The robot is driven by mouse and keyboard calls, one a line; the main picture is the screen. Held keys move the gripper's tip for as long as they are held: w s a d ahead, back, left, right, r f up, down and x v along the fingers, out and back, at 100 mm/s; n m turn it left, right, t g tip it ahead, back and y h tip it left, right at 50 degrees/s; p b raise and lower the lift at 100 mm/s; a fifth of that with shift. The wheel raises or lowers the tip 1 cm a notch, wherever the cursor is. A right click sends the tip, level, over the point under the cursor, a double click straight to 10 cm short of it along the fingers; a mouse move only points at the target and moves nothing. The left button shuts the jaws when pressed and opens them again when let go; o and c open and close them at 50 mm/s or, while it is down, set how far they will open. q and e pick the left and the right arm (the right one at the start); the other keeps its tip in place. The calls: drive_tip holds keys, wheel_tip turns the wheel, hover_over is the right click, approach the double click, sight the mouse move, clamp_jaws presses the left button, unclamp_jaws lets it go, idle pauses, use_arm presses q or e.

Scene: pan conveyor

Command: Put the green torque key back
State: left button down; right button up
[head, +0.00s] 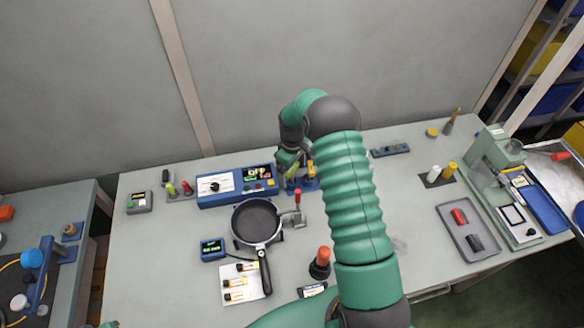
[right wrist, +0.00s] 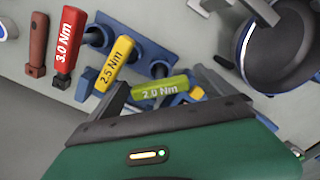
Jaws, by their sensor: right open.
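The green torque key (right wrist: 160,90), marked 2.0 Nm, shows in the right wrist view between the two fingers of my right gripper (right wrist: 165,92). The gripper is open, and I cannot tell whether either finger touches the key. A yellow 2.5 Nm key (right wrist: 114,62) and a red 3.0 Nm key (right wrist: 67,38) lie to its left in that view. A blue rack with dark round sockets (right wrist: 145,52) is beside the keys. In the head view my right gripper (head: 298,170) is over the back middle of the bench, partly hidden by my arm. My left gripper is not seen.
A black pan (head: 256,221) sits left of my right arm, near a red-handled clamp (head: 297,200). A blue tester box (head: 230,189) stands behind it. A grey tray (head: 474,229) and a green press (head: 494,150) are at right.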

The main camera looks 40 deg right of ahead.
wheel_tip(320, 180, up, 17)
drive_tip(key=b, duration=0.2)
drive_tip(key=s+a+f+m+t, duration=0.1)
drive_tip(key=s+a, duration=0.2)
drive_tip(key=a, duration=0.5)
drive_tip(key=s+a+f, duration=0.1)
drive_tip(key=s+a, duration=0.2)
drive_tip(key=a, duration=0.5)
drive_tip(key=s+a+f+m+t, duration=0.1)
drive_tip(key=s+a+f, duration=0.2)
drive_tip(key=s+a, duration=0.5)
drive_tip(key=shift+s+f+m+t, duration=0.15)
drive_tip(key=shift+s+m+t, duration=0.2)
drive_tip(key=shift+s, duration=1)
drive_tip(key=shift+w, duration=0.1)
